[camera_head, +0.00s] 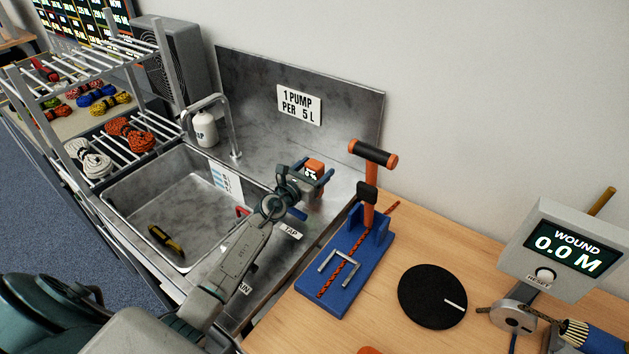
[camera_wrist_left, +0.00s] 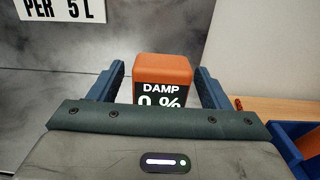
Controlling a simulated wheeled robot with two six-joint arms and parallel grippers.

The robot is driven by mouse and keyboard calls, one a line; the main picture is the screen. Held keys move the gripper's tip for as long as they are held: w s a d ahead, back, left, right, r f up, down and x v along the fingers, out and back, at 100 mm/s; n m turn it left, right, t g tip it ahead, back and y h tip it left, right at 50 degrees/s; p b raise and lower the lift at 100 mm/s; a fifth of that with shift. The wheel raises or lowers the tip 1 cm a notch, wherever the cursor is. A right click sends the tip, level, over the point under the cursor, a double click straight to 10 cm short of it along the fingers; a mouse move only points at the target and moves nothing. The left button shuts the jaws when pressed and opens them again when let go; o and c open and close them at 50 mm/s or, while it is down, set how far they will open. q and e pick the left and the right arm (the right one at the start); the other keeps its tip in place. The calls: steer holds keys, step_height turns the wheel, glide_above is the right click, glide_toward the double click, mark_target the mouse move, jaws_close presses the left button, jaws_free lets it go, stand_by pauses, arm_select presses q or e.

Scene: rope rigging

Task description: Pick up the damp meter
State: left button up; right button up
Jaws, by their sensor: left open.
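The damp meter (camera_head: 314,167) is a small block with an orange top and a dark face, at the back right of the steel sink unit. In the left wrist view the damp meter (camera_wrist_left: 163,75) shows its orange top and a display reading "DAMP 0 %"; its lower part is hidden behind my gripper body. My left gripper (camera_head: 312,180) is at the meter, with its blue fingers apart, one on each side. The left wrist view shows my left gripper (camera_wrist_left: 160,85) open, with a visible gap at each side of the meter. My right gripper is not in view.
A steel sink basin (camera_head: 180,200) holds a yellow and black tool (camera_head: 166,240). A tap (camera_head: 225,125) and a white bottle (camera_head: 205,130) stand behind it. A blue rope fixture (camera_head: 345,275) with an orange-handled post (camera_head: 371,180) is close to the right.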

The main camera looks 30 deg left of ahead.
arm_select(q)
steer(key=shift+s, duration=0.1)
steer(key=c, duration=1.1)
steer(key=shift+c, duration=0.2)
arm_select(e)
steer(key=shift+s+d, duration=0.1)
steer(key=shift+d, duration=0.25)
